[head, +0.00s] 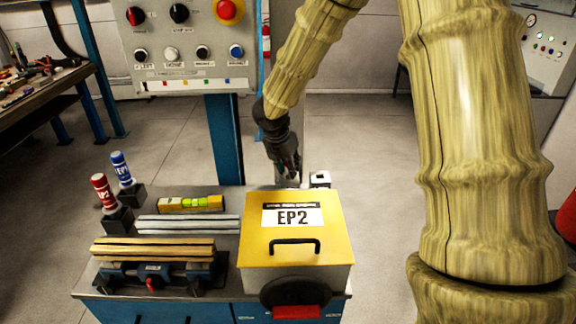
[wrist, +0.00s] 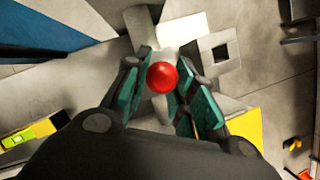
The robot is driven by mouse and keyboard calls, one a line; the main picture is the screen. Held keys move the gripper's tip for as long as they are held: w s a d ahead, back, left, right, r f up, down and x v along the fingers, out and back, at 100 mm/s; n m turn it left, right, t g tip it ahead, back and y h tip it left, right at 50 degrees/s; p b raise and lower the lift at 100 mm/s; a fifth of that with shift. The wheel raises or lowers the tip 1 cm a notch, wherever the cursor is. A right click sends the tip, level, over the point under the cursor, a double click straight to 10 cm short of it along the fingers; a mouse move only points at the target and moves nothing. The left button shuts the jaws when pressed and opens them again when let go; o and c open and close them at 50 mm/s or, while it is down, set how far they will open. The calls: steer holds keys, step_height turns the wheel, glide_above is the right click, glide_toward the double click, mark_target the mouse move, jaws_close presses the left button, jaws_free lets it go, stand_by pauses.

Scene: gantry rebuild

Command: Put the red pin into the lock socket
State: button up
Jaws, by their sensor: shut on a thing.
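The red pin shows in the wrist view as a round red head (wrist: 162,77) between the two fingers of my gripper (wrist: 160,85). My gripper is shut on it; the pin's lower part is mostly hidden behind its head. In the head view my gripper (head: 289,178) points down behind the yellow-lidded box, and I cannot make out the pin there. A small pale block with a dark square opening (wrist: 219,53), which looks like the lock socket, is up and right of the pin head in the wrist view. It also shows in the head view (head: 320,179), just right of my fingertips.
The yellow-lidded EP2 box (head: 296,248) stands in front of my gripper. Red (head: 103,190) and blue (head: 122,168) labelled handles, a level (head: 190,204) and a vise (head: 155,274) with bars are to the left. A control panel (head: 190,45) stands behind.

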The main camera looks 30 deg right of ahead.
steer(key=o, duration=1.7)
steer(key=shift+r, duration=0.2)
steer(key=shift+r+p, duration=2.7)
steer(key=shift+r, duration=1.15)
